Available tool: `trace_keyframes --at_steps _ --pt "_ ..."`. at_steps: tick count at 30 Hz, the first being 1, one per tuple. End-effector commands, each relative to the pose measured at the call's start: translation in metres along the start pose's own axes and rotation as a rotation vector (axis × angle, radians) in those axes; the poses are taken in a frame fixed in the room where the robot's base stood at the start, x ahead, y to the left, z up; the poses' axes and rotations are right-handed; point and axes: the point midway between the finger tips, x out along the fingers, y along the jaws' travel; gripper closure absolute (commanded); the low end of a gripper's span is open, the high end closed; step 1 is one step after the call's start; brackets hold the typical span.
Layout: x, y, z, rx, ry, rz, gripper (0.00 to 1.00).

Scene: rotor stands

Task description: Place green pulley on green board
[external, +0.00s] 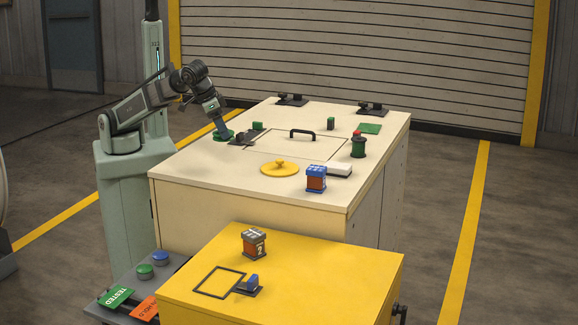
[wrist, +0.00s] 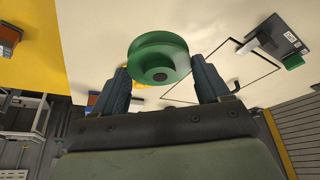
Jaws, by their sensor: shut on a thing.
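The green pulley (wrist: 158,55) is a round flanged wheel with a dark centre hole, held between the two fingers of my gripper (wrist: 160,66) in the wrist view. In the external view my gripper (external: 220,128) is at the left edge of the cream table, with the pulley (external: 222,136) at its tip. I cannot tell whether the pulley touches the tabletop.
On the cream table (external: 220,180) are a black fixture (external: 242,139), a handled hatch (external: 302,133), a yellow knobbed disc (external: 280,169), a green cylinder with red top (external: 358,147) and a blue-orange box (external: 316,179). A green TESTED plate (external: 115,298) lies at lower left.

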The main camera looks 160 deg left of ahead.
Motion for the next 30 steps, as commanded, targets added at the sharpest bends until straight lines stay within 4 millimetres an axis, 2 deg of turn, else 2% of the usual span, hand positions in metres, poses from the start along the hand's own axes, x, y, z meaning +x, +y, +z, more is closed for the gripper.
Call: trace_keyframes --at_steps 7,11,20,30 --pt "-0.002 -0.002 -0.004 -0.006 0.001 -0.002 0.67" --pt "0.003 -0.012 -0.016 -0.030 0.001 -0.013 0.67" --pt "0.033 -0.063 -0.070 -0.152 0.000 -0.063 0.67" --pt "0.071 -0.123 -0.142 -0.303 0.000 -0.125 0.67"
